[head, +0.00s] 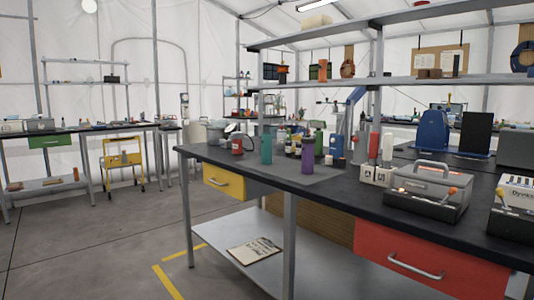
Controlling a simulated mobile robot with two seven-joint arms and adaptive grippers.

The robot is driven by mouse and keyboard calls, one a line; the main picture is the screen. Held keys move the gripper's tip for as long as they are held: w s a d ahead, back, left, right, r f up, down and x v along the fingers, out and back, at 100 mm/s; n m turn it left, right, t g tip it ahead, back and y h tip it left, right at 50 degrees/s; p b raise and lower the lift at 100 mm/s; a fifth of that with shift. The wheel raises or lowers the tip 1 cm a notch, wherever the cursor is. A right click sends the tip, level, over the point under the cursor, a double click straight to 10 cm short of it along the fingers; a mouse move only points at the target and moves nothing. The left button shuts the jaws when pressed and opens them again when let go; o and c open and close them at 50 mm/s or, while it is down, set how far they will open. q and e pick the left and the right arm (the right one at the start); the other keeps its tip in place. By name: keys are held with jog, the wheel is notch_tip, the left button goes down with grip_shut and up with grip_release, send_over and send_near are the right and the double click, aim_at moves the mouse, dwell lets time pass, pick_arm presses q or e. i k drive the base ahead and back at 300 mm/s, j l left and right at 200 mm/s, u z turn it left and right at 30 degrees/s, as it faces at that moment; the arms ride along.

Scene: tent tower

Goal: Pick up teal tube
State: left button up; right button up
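The teal tube (266,149) stands upright on a grey mat (285,178) on the dark workbench, near the bench's left end. A purple tube (308,153) stands to its right on the same mat, and a small red-labelled container (237,145) is to its left. Neither of my grippers shows in the head view.
Several bottles and jars crowd behind the teal tube. A shelf (345,82) overhangs the bench. The floor (100,250) at the left is open.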

aim_at(266, 138)
jog(key=i+j+z, duration=0.1)
jog(key=z, duration=0.4)
jog(key=i+j+z, duration=0.2)
jog(key=z, duration=0.3)
jog(key=i+j+z, duration=0.1)
jog(key=z, duration=0.35)
jog(key=i+j+z, duration=0.25)
jog(key=j, duration=0.35)
jog(key=j+z, duration=0.25)
jog(key=j, duration=0.35)
jog(key=j+z, duration=0.15)
jog(key=j, duration=1)
jog(key=i, duration=0.05)
